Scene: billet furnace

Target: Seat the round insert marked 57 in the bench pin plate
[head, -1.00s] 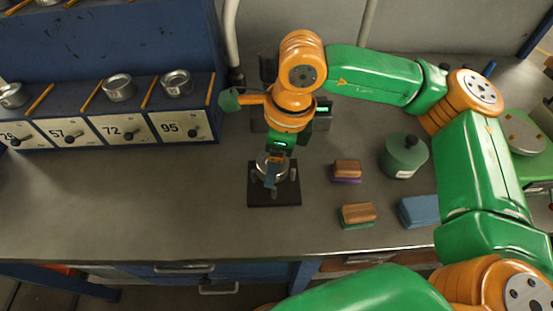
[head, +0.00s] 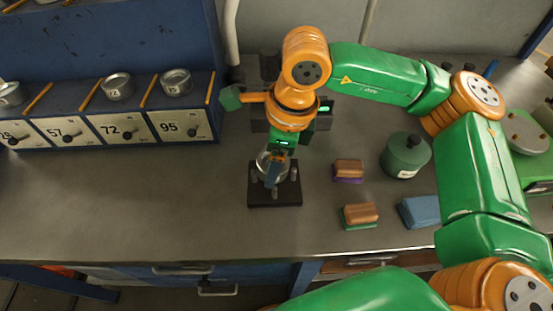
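The pin plate (head: 291,198) is a dark square base with upright pins, lying on the bench in the middle of the head view. A shiny round insert (head: 262,165) is at the plate, among its pins. Its marking cannot be read. My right gripper (head: 273,174) points down at the insert, with a blue finger in front of the ring. The other finger is hidden, so its grip on the ring and whether the ring is fully down are unclear. The rack slot labelled 57 (head: 62,132) has no insert above it. My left gripper is out of view.
The rack holds other round inserts, above 72 (head: 117,87) and 95 (head: 176,82). Right of the plate stand two wood-topped blocks (head: 349,168) (head: 361,214), a green lidded pot (head: 405,156) and a blue block (head: 420,212). The bench left of the plate is clear.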

